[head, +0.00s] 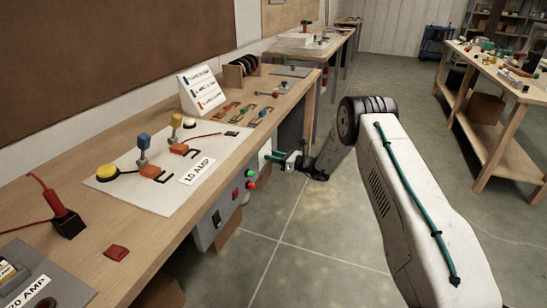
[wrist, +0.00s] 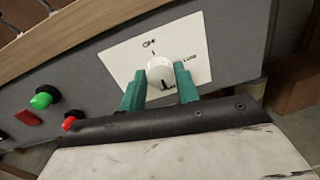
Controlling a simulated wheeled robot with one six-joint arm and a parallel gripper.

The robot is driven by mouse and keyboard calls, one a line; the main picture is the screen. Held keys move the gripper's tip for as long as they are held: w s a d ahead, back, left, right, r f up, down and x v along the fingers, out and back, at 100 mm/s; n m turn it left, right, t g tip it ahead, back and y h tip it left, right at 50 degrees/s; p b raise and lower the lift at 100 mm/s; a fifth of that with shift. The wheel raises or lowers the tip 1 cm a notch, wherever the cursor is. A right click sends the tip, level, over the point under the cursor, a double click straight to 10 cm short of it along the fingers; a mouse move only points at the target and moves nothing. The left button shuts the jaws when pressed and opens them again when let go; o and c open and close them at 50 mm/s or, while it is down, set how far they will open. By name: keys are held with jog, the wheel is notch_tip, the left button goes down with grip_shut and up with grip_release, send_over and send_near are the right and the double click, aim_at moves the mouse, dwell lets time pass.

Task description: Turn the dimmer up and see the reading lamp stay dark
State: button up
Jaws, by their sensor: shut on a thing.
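The dimmer is a round white knob (wrist: 160,70) on a white plate (wrist: 120,62) set in the bench's grey front panel. The wrist view shows the words OFF and LOW on the plate. A dark mark on the knob points down towards a label that is mostly hidden. My gripper (wrist: 160,84) has its green fingers shut on the knob, one on each side. In the head view my gripper (head: 271,156) reaches the panel from the right, and the knob is hard to make out. I cannot identify a reading lamp in either view.
Green (wrist: 42,100) and red (wrist: 69,123) buttons sit left of the dimmer on the panel. The floor at right is clear up to another table (head: 500,80).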

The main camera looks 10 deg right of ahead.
jog(key=shift+s+f+m, duration=0.1)
jog(key=shift+f+m, duration=0.05)
jog(key=shift+m, duration=0.45)
jog(key=o, duration=1)
jog(key=shift+d, duration=0.1)
jog(key=shift+c, duration=0.2)
jog(key=v, duration=0.7)
jog(key=shift+s+d, duration=0.25)
